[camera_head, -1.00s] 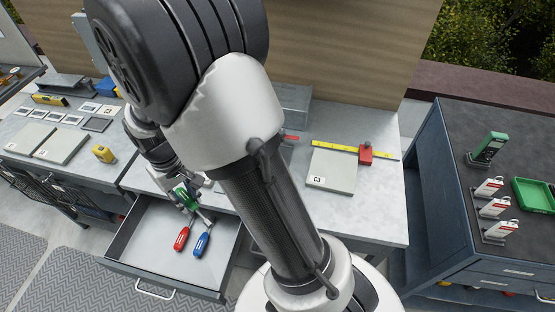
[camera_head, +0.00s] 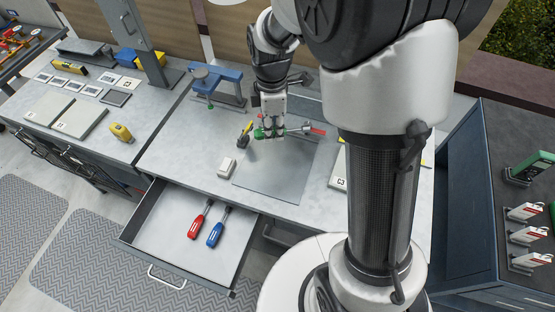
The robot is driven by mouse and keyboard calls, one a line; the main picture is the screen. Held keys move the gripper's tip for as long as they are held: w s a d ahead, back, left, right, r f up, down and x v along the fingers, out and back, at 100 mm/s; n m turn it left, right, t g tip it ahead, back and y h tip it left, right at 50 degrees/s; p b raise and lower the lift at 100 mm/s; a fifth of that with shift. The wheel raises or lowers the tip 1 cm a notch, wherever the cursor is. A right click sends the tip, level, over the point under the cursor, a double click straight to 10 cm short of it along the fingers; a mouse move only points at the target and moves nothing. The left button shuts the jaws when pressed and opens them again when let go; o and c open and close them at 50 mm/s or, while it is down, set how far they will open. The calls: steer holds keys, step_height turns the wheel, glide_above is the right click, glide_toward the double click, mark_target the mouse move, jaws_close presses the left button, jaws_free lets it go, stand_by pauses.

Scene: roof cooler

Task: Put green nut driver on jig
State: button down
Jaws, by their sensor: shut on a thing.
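My gripper (camera_head: 270,131) is shut on the green nut driver (camera_head: 259,133) above the workbench, over the back part of a grey plate. The driver's green handle shows at the left of the fingers. A metal shaft seems to extend to the right, and the fingers hide its middle. I cannot tell for sure which thing is the jig. A blue stand (camera_head: 222,75) with a small green part stands to the left of my gripper, on the bench's back left.
The open drawer (camera_head: 162,246) holds a red driver (camera_head: 197,222) and a blue driver (camera_head: 217,230). A grey plate (camera_head: 276,184) lies on the bench (camera_head: 184,150), with a small white block (camera_head: 227,168) beside it. A dark tool with a yellow part (camera_head: 245,130) is close left of my gripper.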

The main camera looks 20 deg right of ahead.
mark_target(272, 167)
steer(key=n, duration=0.1)
steer(key=r+n, duration=0.1)
steer(key=n, duration=0.2)
steer(key=shift+w+a+r, duration=0.1)
steer(key=shift+w+r, duration=0.15)
steer(key=shift+r, duration=0.1)
steer(key=n, duration=0.1)
steer(key=r+n, duration=0.1)
steer(key=n, duration=0.1)
steer(key=shift+w+a+n+p, duration=0.1)
steer(key=shift+n+p, duration=0.2)
steer(key=shift+f, duration=0.35)
step_height(272, 167, down, 19)
steer(key=b, duration=0.6)
steer(key=shift+f, duration=0.2)
steer(key=shift+r+n, duration=0.1)
steer(key=shift+n, duration=0.2)
